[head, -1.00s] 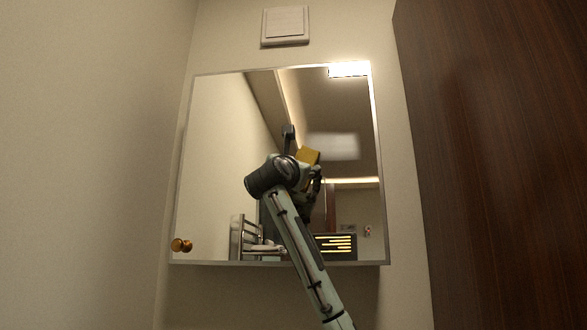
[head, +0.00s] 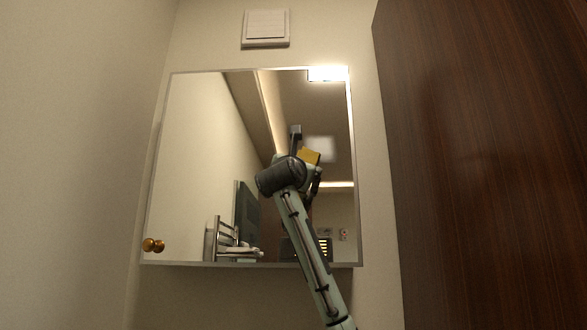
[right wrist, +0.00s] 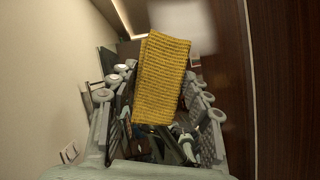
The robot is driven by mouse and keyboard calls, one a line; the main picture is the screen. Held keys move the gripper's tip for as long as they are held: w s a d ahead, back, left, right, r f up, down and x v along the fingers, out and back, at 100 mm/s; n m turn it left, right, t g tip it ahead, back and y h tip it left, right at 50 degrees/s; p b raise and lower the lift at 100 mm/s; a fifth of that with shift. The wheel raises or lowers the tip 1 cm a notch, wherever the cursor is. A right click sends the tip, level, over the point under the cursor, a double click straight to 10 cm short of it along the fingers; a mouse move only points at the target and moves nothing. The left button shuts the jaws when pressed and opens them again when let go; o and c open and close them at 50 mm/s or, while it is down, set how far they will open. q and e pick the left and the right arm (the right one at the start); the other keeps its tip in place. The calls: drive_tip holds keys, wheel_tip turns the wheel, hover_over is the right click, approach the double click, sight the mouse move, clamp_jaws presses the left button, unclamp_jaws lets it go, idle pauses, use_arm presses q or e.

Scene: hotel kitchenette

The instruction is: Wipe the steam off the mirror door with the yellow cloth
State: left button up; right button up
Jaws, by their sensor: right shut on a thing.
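The mirror door (head: 195,170) hangs on the wall, with a brass knob (head: 153,246) at its lower left. A small pale steam patch (head: 321,148) shows on its right half, and in the right wrist view (right wrist: 186,25) beyond the cloth. My right gripper (right wrist: 158,85) is shut on the yellow cloth (right wrist: 163,70), which hides much of the fingers. In the head view the cloth (head: 310,156) is just left of and below the patch, partly behind my wrist. I cannot tell whether it touches the glass. My left gripper is not in view.
A dark wood panel (head: 480,160) stands to the right of the mirror. A plain wall (head: 70,150) runs close on the left. A square white plate (head: 266,25) is on the wall above. The shelves and lights within the mirror look like reflections.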

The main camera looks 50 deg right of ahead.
sight(299, 149)
drive_tip(key=shift+s+d, duration=1.1)
drive_tip(key=shift+s, duration=0.25)
drive_tip(key=shift+s+d, duration=1.1)
drive_tip(key=shift+s, duration=0.2)
drive_tip(key=shift+r+p, duration=0.6)
drive_tip(key=shift+r, duration=0.6)
drive_tip(key=shift+w+a, duration=1.7)
drive_tip(key=shift+w, duration=0.4)
drive_tip(key=shift+w+a, duration=1.65)
drive_tip(key=shift+w, duration=0.4)
drive_tip(key=shift+w+a, duration=1.7)
drive_tip(key=shift+w, duration=0.4)
drive_tip(key=shift+r, duration=1.2)
drive_tip(key=shift+s+d+b, duration=0.6)
drive_tip(key=shift+s+d, duration=0.95)
drive_tip(key=shift+s, duration=0.3)
drive_tip(key=shift+s+d, duration=0.55)
drive_tip(key=shift+s, duration=0.2)
drive_tip(key=shift+s+d, duration=0.55)
drive_tip(key=shift+s, duration=0.15)
drive_tip(key=shift+s+d, duration=1.2)
drive_tip(key=shift+s, duration=0.3)
drive_tip(key=shift+s+d, duration=1.2)
drive_tip(key=shift+s, duration=0.25)
drive_tip(key=shift+a, duration=0.1)
